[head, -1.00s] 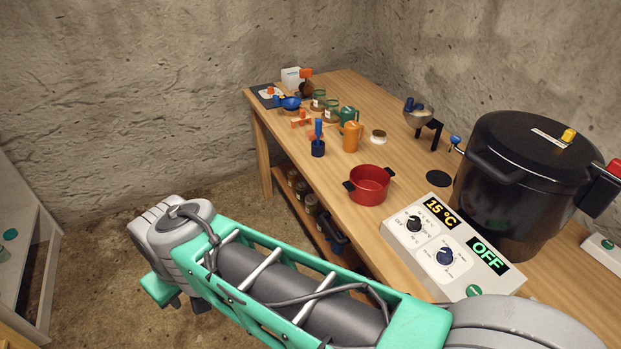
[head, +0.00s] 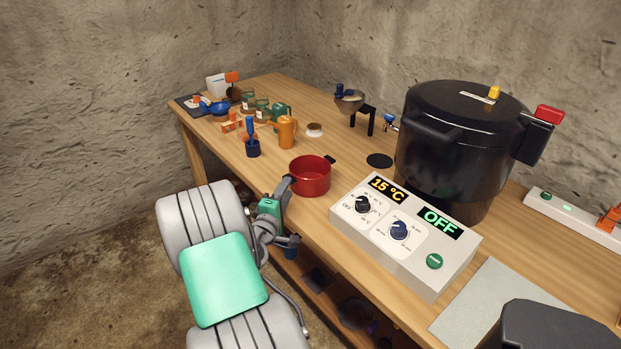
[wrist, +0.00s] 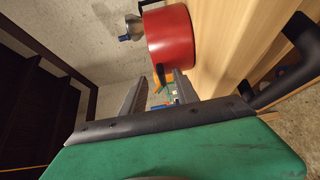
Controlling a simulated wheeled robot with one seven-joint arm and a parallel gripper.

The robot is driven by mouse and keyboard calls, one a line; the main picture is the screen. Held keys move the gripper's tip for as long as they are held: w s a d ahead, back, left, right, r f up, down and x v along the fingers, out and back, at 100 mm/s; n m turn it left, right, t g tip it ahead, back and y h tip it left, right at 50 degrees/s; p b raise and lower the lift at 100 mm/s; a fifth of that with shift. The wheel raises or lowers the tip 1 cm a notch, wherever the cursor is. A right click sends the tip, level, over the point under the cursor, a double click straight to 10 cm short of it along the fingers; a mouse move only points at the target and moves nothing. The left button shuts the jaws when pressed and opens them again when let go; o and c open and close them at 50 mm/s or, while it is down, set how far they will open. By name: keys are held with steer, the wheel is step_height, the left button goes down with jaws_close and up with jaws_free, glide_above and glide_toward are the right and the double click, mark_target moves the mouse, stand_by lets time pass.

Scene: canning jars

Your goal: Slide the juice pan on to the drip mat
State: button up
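The juice pan, a red pot (head: 310,178) with black side handles, stands upright on the wooden table near its front edge. It also shows at the top of the wrist view (wrist: 170,36). My gripper (head: 284,188) is at the pan's near-left side, by the handle there. In the wrist view its two fingers (wrist: 158,84) are apart, with a dark handle of the pan near their tips. I cannot tell whether they touch it. A flat black round mat (head: 380,160), which looks like the drip mat, lies bare behind the pan to the right, below a small blue-handled tap.
A control box (head: 405,232) reading 15 °C and OFF stands right of the pan. A large black canner (head: 455,150) stands behind it. An orange jug (head: 287,131) and a blue tool holder (head: 252,147) stand left. The table between pan and mat is clear.

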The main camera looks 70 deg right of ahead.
steer(key=d, duration=0.3)
steer(key=shift+w+d, duration=0.1)
steer(key=shift+d, duration=0.05)
jaws_close()
stand_by(1.2)
